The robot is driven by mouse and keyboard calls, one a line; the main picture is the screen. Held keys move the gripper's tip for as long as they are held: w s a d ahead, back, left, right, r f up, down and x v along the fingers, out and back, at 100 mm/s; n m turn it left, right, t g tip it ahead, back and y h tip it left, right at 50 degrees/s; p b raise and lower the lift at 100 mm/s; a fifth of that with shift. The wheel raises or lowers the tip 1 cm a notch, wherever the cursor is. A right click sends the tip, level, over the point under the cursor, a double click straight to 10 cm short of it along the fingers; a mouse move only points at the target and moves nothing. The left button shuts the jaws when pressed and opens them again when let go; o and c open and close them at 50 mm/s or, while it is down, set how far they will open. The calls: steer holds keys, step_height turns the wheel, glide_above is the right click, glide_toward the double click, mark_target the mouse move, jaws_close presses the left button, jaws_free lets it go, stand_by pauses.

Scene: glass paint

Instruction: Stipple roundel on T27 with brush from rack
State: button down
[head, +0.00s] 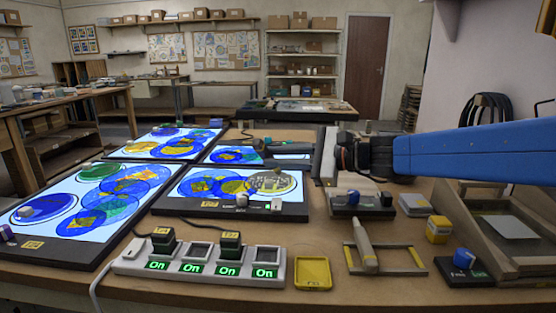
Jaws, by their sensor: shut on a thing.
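My gripper (275,149) reaches in from the right, low over the back edge of the front middle light panel (300,210). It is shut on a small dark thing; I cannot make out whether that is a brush. The panel carries overlapping blue and yellow roundels and, at its right, a pale roundel (272,183) with a grey mottled surface.
A power strip (200,268) with plugs and several lit "On" signs lies in front. A yellow tray (312,273) sits beside it. Another light panel (90,207) lies left. Small blocks and a wooden-framed tray (510,228) crowd the right side.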

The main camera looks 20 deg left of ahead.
steer(key=shift+w+d, duration=0.3)
steer(key=shift+w, duration=0.55)
steer(key=shift+w+d, duration=0.3)
steer(key=shift+w, duration=0.55)
steer(key=shift+f, duration=0.15)
steer(key=shift+f, duration=0.65)
steer(key=shift+f, duration=0.3)
stand_by(0.4)
steer(key=shift+r, duration=1.1)
steer(key=shift+a, duration=0.15)
